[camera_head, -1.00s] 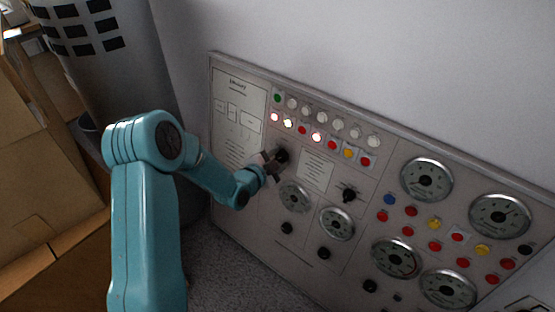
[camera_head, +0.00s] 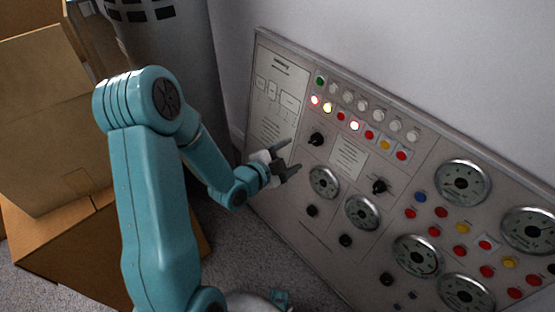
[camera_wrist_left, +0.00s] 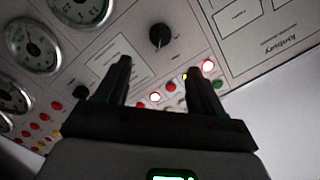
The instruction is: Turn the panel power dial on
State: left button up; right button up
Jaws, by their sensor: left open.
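The grey control panel (camera_head: 290,205) leans against the wall. Its upper black dial (camera_head: 316,139) sits below the rows of lamps, and a second black dial (camera_head: 380,187) sits farther right; I cannot tell from labels which is the power dial. My left gripper (camera_head: 292,155) is open and empty, just left of and below the upper dial, apart from it. In the left wrist view the upper dial (camera_wrist_left: 160,36) shows beyond and between the open fingers (camera_wrist_left: 166,64). My right gripper is not seen.
Round gauges (camera_head: 463,184) and coloured buttons fill the panel's right side. Cardboard boxes (camera_head: 45,110) and a grey cylinder (camera_head: 170,50) stand at left. Carpet (camera_head: 225,245) is clear before the panel.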

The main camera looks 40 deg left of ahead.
pick_arm(q)
jog(key=p+v, duration=0.4)
jog(key=v, duration=0.1)
jog(key=shift+f, duration=0.1)
dwell(0.4)
